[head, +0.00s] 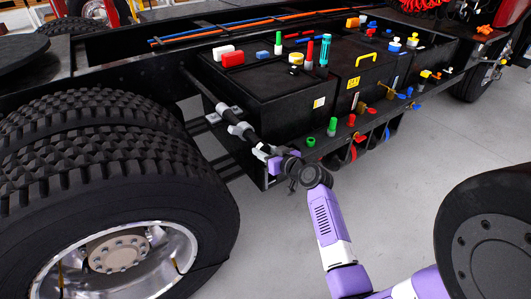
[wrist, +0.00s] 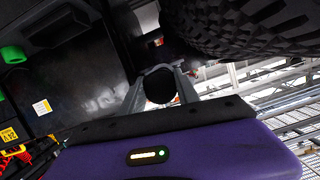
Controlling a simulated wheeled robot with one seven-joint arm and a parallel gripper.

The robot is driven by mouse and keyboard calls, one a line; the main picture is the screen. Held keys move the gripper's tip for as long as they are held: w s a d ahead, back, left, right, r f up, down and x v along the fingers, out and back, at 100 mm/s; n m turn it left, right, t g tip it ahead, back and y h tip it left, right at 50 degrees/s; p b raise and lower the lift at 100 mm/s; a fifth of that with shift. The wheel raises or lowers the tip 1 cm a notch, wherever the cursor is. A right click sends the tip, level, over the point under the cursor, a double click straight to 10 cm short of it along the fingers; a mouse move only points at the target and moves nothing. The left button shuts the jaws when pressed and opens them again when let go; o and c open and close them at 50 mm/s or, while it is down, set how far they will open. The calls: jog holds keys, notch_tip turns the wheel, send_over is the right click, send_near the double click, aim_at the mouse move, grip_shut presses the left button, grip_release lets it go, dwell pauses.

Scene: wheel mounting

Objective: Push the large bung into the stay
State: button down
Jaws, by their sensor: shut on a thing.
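My gripper (wrist: 160,86) is shut on a round, dark object, which I take to be the large bung (wrist: 160,92). It lies between the two grey fingers in the wrist view, and a grey curved edge shows just beyond it. In the head view my purple gripper (head: 262,152) is at the lower end of a dark bar with grey collars, probably the stay (head: 238,129), beside the black box. The bung is too small to make out there. I cannot tell whether the bung touches the stay or sits in it.
Large tyres (head: 95,165) stand close on the left, and their tread (wrist: 245,25) fills the upper right of the wrist view. The black box (head: 285,85) bears several coloured fittings and plugs. A loose wheel (head: 485,235) is at the lower right. Grey floor (head: 400,175) is clear between.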

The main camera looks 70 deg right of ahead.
jog(key=shift+w+r, duration=0.1)
dwell(0.3)
jog(key=c, duration=0.8)
grip_release()
jog(key=shift+d, duration=0.1)
jog(key=shift+s+a, duration=0.25)
jog(key=shift+s, duration=0.1)
jog(key=b+v, duration=0.1)
jog(key=v, duration=0.5)
jog(key=shift+s+a+r, duration=0.15)
jog(key=shift+s+a, duration=0.05)
jog(key=shift+s, duration=0.2)
